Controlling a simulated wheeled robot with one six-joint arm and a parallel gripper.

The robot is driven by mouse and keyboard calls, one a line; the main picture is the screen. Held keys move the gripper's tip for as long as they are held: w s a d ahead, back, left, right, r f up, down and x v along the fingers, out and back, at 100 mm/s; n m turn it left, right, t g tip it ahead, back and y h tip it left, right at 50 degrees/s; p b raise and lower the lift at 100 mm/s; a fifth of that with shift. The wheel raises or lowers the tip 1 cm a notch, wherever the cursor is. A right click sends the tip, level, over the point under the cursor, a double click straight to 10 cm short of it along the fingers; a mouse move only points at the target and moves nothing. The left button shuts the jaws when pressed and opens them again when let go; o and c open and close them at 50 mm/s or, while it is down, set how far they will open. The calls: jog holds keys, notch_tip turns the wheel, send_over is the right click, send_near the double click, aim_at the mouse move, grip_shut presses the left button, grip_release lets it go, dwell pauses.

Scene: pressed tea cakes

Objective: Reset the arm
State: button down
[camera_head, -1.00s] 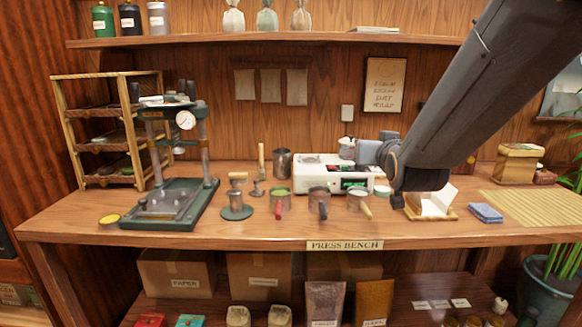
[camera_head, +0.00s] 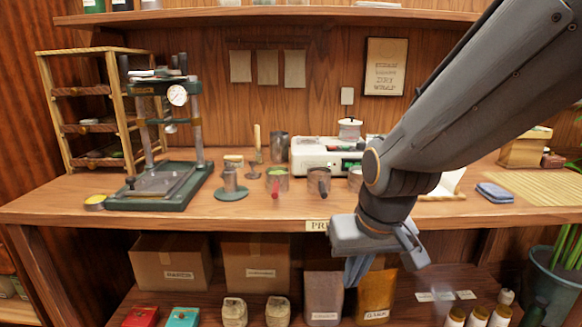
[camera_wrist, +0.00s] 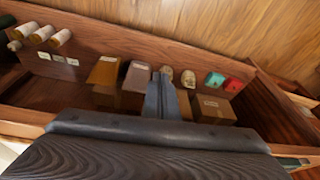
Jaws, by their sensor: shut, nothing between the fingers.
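My gripper (camera_head: 358,272) hangs in front of the bench (camera_head: 250,211) front edge in the head view, pointing down. It is shut and empty, with its fingers together. Behind it are the lower shelf and a brown-yellow bag (camera_head: 377,300). In the wrist view my shut fingers (camera_wrist: 166,92) stand in the middle, over the lower shelf with its bags and boxes. My arm reaches in from the upper right and hides part of the bench top's right side and part of the bench label.
On the bench stand a green press (camera_head: 165,180), a wooden rack (camera_head: 95,125), a white scale (camera_head: 318,153), metal cups (camera_head: 319,180) and a folded blue cloth (camera_head: 495,193). A potted plant (camera_head: 552,285) stands at right.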

jog(key=s+f+g+b, duration=0.2)
jog(key=s+f+g, duration=0.1)
jog(key=s, duration=0.6)
jog(key=d+r+m+h+p, duration=0.1)
jog(key=d+r+p, duration=0.6)
jog(key=p, duration=0.7)
jog(key=shift+d+r+m+p, duration=0.3)
jog(key=shift+d+p, duration=0.1)
jog(key=shift+d, duration=0.05)
